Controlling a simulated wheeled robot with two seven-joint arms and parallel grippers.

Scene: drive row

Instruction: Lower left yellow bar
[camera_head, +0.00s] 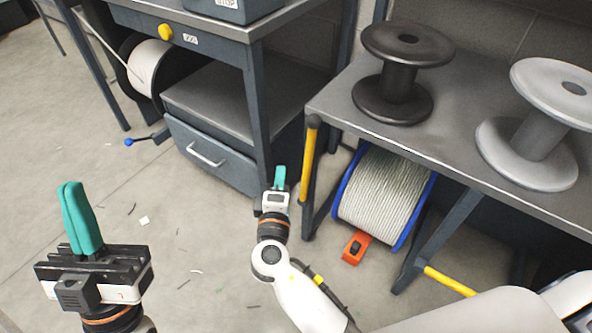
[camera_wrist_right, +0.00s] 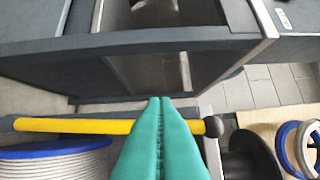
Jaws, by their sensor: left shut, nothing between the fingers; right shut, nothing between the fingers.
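The left yellow bar (camera_head: 308,165) stands nearly upright at the left front corner of the right-hand bench, with a dark knob at its top. In the right wrist view the bar (camera_wrist_right: 75,126) runs across the picture behind the fingers, its dark knob (camera_wrist_right: 213,126) just right of them. My right gripper (camera_head: 280,178) is shut and empty, left of the bar in the head view; its teal fingers also show in the wrist view (camera_wrist_right: 160,102). Whether they touch the bar I cannot tell. My left gripper (camera_head: 78,215) is shut and empty at the lower left, far from the bar.
A second yellow bar (camera_head: 450,281) lies low and slanted under the right bench (camera_head: 470,165). A cable drum (camera_head: 385,195) with blue rims sits beneath it, near an orange block (camera_head: 355,247). Two spools stand on top. A drawer cabinet (camera_head: 212,155) stands behind. Left floor is mostly clear.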

